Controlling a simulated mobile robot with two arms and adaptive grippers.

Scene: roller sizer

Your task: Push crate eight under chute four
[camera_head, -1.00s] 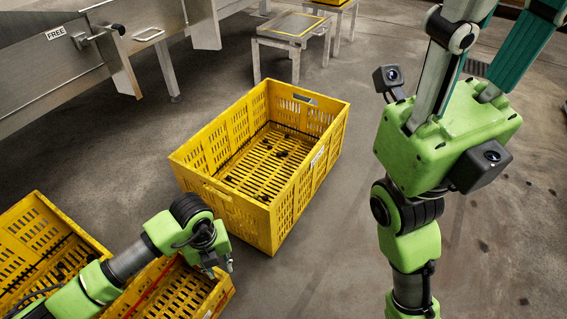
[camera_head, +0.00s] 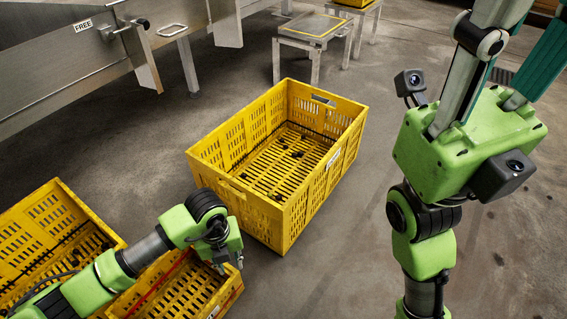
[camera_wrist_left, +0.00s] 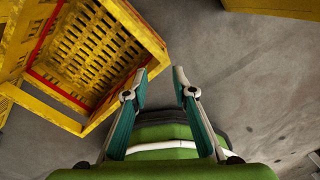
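A large yellow slatted crate (camera_head: 305,190) stands on the floor in the middle of the head view, with dark bits on its bottom. A pale label is on its right side; I cannot read a number. My left gripper (camera_head: 228,258) is just left of its near corner, pointing down above a second yellow crate (camera_head: 232,291) with a red strip. In the left wrist view my left gripper (camera_wrist_left: 160,73) is open and empty, with the red-strip crate (camera_wrist_left: 70,98) at left. My right gripper (camera_head: 510,40) is raised at upper right, its fingertips cut off by the frame.
A metal machine (camera_head: 60,75) with a "FREE" plate and hanging metal flaps (camera_head: 143,62) stands at upper left. A low metal stand (camera_head: 312,27) is behind the crate. Another yellow crate (camera_head: 40,225) is at lower left. Floor right of the middle crate is clear.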

